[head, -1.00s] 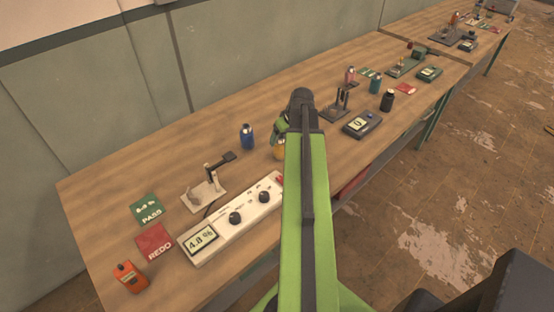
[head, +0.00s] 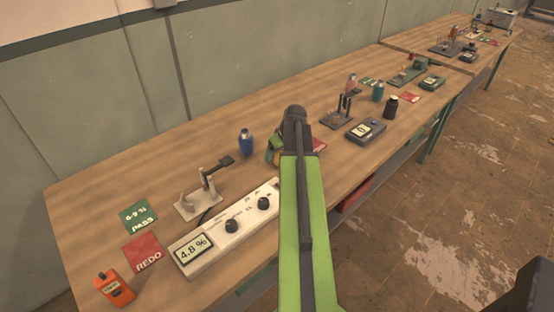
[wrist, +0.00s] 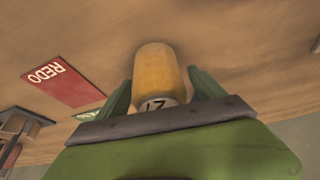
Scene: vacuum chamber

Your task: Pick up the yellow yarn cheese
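The yellow yarn cheese (wrist: 158,72) is a yellow cylinder with a dark-marked pale end toward my palm. In the wrist view it stands between the two green fingers of my gripper (wrist: 161,90). The fingers flank it on both sides, with what looks like a thin gap on the right, so they seem open around it. In the head view my gripper (head: 276,148) is low over the bench, left of my arm, and the cheese is almost wholly hidden there.
The long wooden bench (head: 100,190) carries a blue bottle (head: 245,142), a small stand (head: 200,203), a white meter box (head: 205,246), a green PASS card (head: 138,217), a red REDO card (head: 145,252) and an orange device (head: 115,288). More instruments stand farther right.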

